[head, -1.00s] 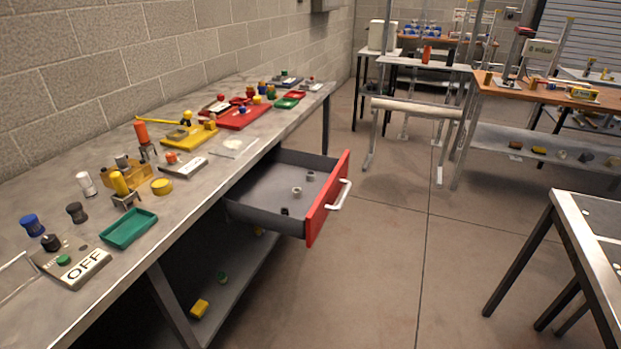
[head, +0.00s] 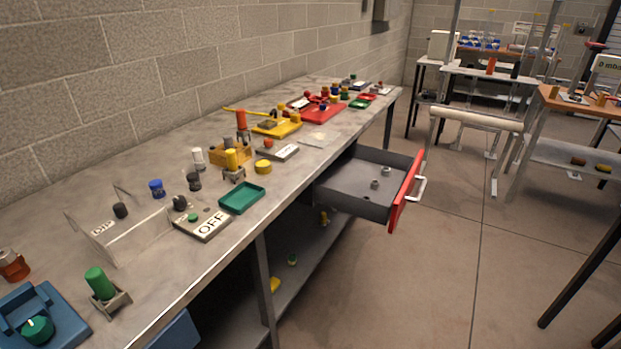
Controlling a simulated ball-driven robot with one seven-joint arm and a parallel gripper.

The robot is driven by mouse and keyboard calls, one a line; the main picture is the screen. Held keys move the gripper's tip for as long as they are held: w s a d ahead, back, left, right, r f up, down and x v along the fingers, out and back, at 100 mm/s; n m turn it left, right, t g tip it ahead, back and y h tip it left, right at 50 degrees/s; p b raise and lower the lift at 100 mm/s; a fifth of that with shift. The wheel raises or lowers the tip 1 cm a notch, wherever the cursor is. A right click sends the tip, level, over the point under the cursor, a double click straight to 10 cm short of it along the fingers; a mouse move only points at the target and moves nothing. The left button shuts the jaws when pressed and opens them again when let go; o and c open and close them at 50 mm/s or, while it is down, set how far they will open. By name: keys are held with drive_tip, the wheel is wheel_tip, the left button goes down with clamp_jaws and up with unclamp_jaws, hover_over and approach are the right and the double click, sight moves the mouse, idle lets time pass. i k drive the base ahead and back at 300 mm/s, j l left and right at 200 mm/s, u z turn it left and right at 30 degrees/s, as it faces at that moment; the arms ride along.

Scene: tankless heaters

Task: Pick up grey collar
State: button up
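Two small grey ring-like pieces lie in the open drawer (head: 350,183). The nearer piece (head: 374,184) and the farther piece (head: 386,171) look like collars, but they are too small to tell which is the grey collar. The drawer has grey walls, a red front (head: 405,192) and a white handle (head: 419,188). It is pulled out from under the long grey bench (head: 330,143). My gripper is not in view.
The bench top is crowded: a green tray (head: 242,198), an OFF plate (head: 205,225), a yellow tray (head: 277,128), a blue fixture (head: 42,318) and several small cylinders. A shelf lies below. Open floor (head: 440,265) is free right of the drawer.

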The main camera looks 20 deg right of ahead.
sight(386, 172)
drive_tip(key=j+u, duration=0.15)
drive_tip(key=u, duration=0.3)
drive_tip(key=i+j+u, duration=0.1)
drive_tip(key=u, duration=0.3)
drive_tip(key=i+z, duration=0.35)
drive_tip(key=i+l+z, duration=0.1)
drive_tip(key=z, duration=0.3)
drive_tip(key=i+z, duration=0.6)
drive_tip(key=z, duration=0.2)
drive_tip(key=i+j+z, duration=0.1)
drive_tip(key=z, duration=0.3)
drive_tip(key=i+l+z, duration=0.1)
drive_tip(key=i+z, duration=0.15)
drive_tip(key=z, duration=0.2)
drive_tip(key=i+z, duration=0.25)
drive_tip(key=z, duration=0.2)
drive_tip(key=i+j+z, duration=0.1)
drive_tip(key=i+z, duration=0.15)
drive_tip(key=z, duration=0.15)
drive_tip(key=i+z, duration=0.15)
drive_tip(key=i, duration=0.15)
drive_tip(key=i+l+u, duration=0.1)
drive_tip(key=u, duration=0.8)
drive_tip(key=i+l, duration=0.05)
